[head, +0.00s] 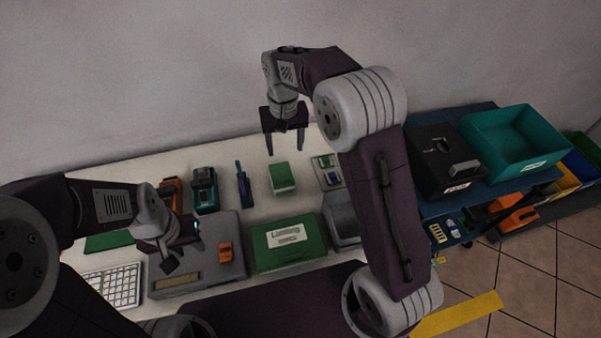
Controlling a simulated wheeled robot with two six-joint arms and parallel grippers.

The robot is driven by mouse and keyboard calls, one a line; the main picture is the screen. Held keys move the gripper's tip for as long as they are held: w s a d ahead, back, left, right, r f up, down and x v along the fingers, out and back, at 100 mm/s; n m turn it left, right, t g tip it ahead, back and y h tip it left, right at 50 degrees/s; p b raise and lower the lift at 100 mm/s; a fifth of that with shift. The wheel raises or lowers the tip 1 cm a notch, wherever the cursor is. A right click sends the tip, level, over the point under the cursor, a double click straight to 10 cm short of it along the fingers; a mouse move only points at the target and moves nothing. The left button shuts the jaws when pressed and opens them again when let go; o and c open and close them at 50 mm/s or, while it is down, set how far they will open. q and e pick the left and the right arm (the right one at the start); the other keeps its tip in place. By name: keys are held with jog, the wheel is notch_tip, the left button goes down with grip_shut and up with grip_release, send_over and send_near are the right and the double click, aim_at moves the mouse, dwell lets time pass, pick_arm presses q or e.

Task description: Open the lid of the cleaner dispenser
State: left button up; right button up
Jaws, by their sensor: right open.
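A small box with a green top (282,177) stands on the white table below my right gripper; it may be the cleaner dispenser, but I cannot read a label on it. Its green top looks closed. My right gripper (285,146) points down, open and empty, with its two fingers apart above and behind this box. My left gripper (180,256) is low over the grey device at the left. Its fingers are dark and partly hidden, so I cannot tell its opening.
A grey device (228,278) with an orange part, a keyboard (112,287) and a green labelled box (288,243) line the front. A teal tool (204,190) and blue tool (244,184) stand behind. A black box (446,160) and teal bin (515,141) are at the right.

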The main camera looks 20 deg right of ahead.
aim_at(283, 179)
jog(key=f, duration=0.4)
jog(key=s+a+f, duration=0.1)
jog(key=f, duration=0.7)
jog(key=shift+s+a, duration=0.25)
grip_shut()
